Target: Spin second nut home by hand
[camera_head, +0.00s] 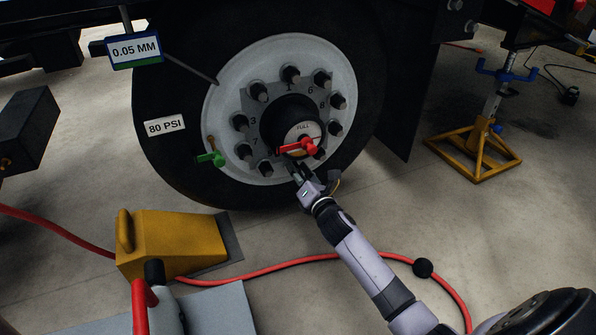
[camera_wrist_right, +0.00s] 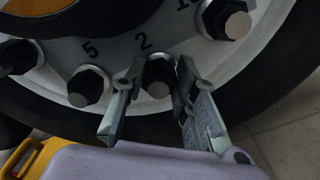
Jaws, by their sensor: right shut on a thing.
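The wheel (camera_head: 230,85) has a pale rim with a ring of dark nuts on studs around a black hub (camera_head: 283,112). My right gripper (camera_head: 291,166) reaches up to the lower part of this ring. In the right wrist view its two fingers (camera_wrist_right: 158,88) are shut on the dark nut (camera_wrist_right: 158,71) below the number 2, one finger on each side. Another nut (camera_wrist_right: 88,84) sits left of it below the number 5, and one (camera_wrist_right: 225,18) sits up to the right. How far the held nut is threaded I cannot tell. My left gripper is out of view.
A red lever (camera_head: 300,147) on the hub is close above my right gripper. A green lever (camera_head: 211,158) is at the rim's left. A yellow chock (camera_head: 175,245) stands below the tyre, and a red hose (camera_head: 270,267) crosses the floor. A yellow stand (camera_head: 475,155) is at right.

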